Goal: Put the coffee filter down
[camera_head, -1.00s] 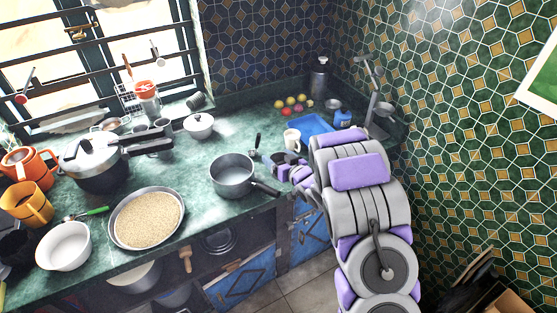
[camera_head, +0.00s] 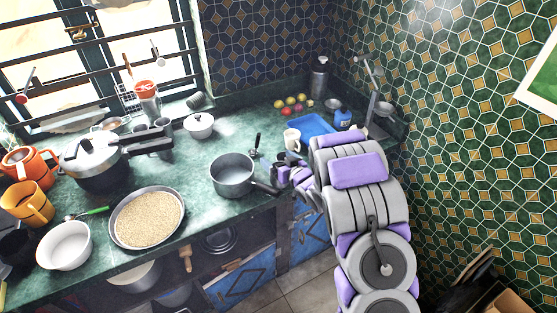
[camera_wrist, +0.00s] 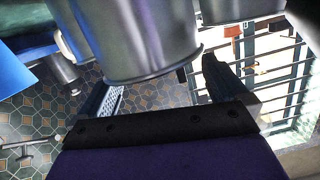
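In the wrist view, which looks upside down, a large shiny metal cylinder (camera_wrist: 145,40) fills the space just beyond my gripper (camera_wrist: 155,78). It may be the coffee filter, but I cannot be sure. The two dark fingers stand wide apart on either side of its rim; whether they touch it is not clear. In the head view my gripper (camera_head: 283,162) is low over the counter's front edge, right of the grey saucepan (camera_head: 233,180), largely hidden by my arm. No separate coffee filter is clearly visible there.
A white mug (camera_head: 292,137) and blue tray (camera_head: 311,126) stand behind my gripper on the green counter (camera_head: 217,150). A black-handled item (camera_head: 257,141) stands behind the saucepan. A pan of grain (camera_head: 147,218) is further left. The tiled wall (camera_head: 455,130) bounds the right.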

